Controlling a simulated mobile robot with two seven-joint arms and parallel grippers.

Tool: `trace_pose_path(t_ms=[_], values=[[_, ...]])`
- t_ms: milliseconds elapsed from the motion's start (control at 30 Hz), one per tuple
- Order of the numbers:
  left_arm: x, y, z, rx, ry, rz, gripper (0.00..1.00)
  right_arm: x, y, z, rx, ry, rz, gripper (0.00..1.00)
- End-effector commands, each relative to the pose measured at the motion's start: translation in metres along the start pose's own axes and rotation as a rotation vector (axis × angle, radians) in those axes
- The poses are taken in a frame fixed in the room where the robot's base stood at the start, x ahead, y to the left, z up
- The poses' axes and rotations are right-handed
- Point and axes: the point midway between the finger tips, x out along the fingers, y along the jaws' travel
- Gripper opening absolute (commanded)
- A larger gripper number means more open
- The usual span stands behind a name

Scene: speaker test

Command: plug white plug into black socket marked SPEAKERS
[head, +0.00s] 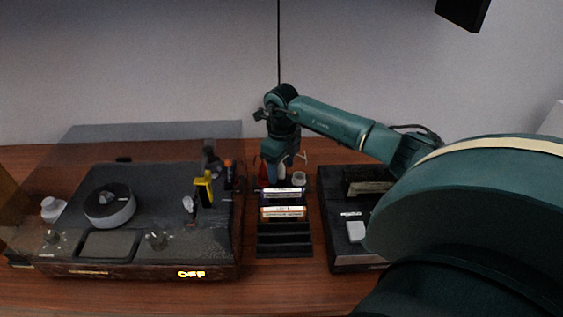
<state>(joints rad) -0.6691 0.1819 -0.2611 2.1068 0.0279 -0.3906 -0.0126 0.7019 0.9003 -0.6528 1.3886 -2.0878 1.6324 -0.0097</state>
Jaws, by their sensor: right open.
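My right arm reaches in from the right, and its teal gripper (279,160) points down behind the cassette rack. It is open, and its fingertips are small and partly merge with small red, blue and white items below them. A small white piece (299,178) stands just right of the gripper; I cannot tell if it is the white plug. A white block (356,231) sits on the black device (345,258) at right, under a small label too small to read. I cannot make out a socket marked SPEAKERS; my arm hides part of that device. My left gripper is out of view.
A turntable (140,262) with a clear raised lid, a yellow item (203,190) and a glowing OFF sign fills the left. A black rack (284,248) holds cassettes at centre. A black box (463,12) hangs top right. Bare wood lies along the front.

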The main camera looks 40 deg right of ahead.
Motion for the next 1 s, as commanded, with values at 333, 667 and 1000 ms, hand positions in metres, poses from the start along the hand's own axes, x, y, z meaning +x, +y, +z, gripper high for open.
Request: trace_pose_path(t_ms=[333, 667, 1000], values=[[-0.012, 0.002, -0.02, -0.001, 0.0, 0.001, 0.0, -0.032, -0.001, 0.0, 0.001, -0.001, -0.002, 0.61], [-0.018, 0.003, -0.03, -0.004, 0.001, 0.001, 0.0, -0.047, 0.0, 0.0, 0.0, 0.0, 0.0, 0.61], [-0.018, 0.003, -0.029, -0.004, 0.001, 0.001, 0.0, -0.046, 0.0, 0.0, 0.0, 0.0, 0.0, 0.61]])
